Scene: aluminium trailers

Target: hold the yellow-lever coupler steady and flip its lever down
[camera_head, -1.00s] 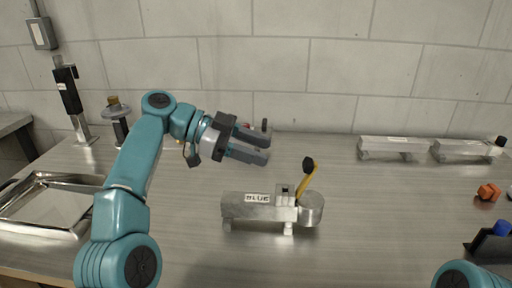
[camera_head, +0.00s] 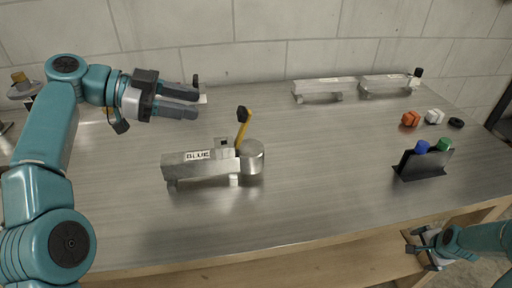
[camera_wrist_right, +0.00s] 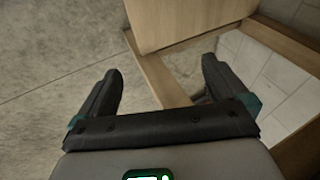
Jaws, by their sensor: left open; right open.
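The coupler (camera_head: 200,168) is a grey metal bar with a "BLUE" label and a round end, standing on small feet in the middle of the table. Its yellow lever (camera_head: 242,132) with a black knob points up, leaning slightly right. My left gripper (camera_head: 196,104) is open and empty, above the table behind and left of the coupler, apart from it. My right gripper (camera_head: 428,250) is low at the table's front right, beside the wooden frame and far from the coupler. In the right wrist view the right gripper (camera_wrist_right: 160,95) is open with nothing between its fingers.
Two similar metal couplers (camera_head: 325,86) (camera_head: 388,85) stand at the back right. An orange piece (camera_head: 410,119), a white piece (camera_head: 434,116) and a black ring (camera_head: 456,123) lie at right. A black holder (camera_head: 422,165) carries blue and green items. Table right of the coupler is clear.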

